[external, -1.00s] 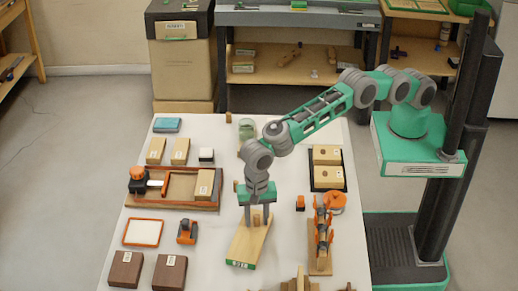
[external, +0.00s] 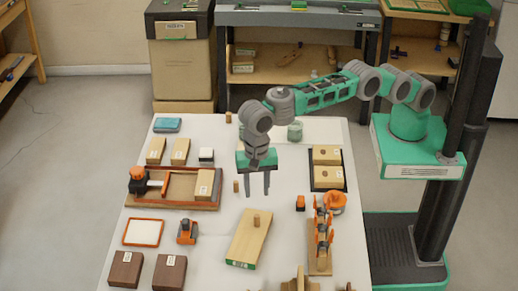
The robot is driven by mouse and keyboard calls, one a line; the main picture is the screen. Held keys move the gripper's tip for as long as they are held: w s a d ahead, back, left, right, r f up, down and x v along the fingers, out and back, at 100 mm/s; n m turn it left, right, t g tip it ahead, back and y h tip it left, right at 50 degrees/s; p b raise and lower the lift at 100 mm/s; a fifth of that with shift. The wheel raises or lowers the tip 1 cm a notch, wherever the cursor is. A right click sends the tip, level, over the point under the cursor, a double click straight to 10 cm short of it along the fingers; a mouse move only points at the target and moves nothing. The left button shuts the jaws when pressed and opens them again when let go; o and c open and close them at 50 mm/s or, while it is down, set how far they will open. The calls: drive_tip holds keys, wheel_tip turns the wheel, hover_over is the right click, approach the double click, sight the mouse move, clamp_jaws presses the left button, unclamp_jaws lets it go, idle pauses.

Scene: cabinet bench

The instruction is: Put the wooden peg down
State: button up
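A wooden peg (external: 256,219) stands upright on a pale wooden board (external: 248,242) with a green label at its front end. I cannot tell whether it sits in a hole. My gripper (external: 258,194) points down above and behind the board. Its two dark fingers are apart with nothing between them, clear of the peg. A smaller wooden peg (external: 236,186) stands on the table left of my gripper, and another wooden piece (external: 228,117) stands at the back.
An orange-and-wood rack (external: 321,240) stands right of the board, and an orange clamp-like tool (external: 187,231) left. A wooden tray (external: 178,204) lies further left. A black tray (external: 327,170) with wooden blocks is at right. A greenish jar (external: 295,131) stands behind my gripper.

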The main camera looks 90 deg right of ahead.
drive_tip(key=d+r+n, duration=0.3)
drive_tip(key=d+r, duration=0.5)
drive_tip(key=d, duration=0.2)
drive_tip(key=s+d+r+n+t, duration=0.1)
drive_tip(key=s+d+r+n, duration=0.15)
drive_tip(key=d, duration=0.55)
drive_tip(key=s+d+r+n+t, duration=0.1)
drive_tip(key=s+d+r+n, duration=0.2)
drive_tip(key=d, duration=0.4)
drive_tip(key=s+d+f+n, duration=0.3)
drive_tip(key=s+d+n, duration=0.1)
drive_tip(key=s+d, duration=0.3)
drive_tip(key=s+d+f+n+t, duration=0.1)
drive_tip(key=s+d+f+n, duration=0.2)
drive_tip(key=s, duration=0.9)
drive_tip(key=d+f, duration=0.1)
drive_tip(key=d, duration=0.2)
drive_tip(key=shift+d+f+n+t, duration=0.2)
drive_tip(key=shift+d+n+t, duration=0.1)
drive_tip(key=shift+d+n, duration=0.1)
drive_tip(key=shift+o, duration=0.4)
drive_tip(key=shift+w, duration=0.1)
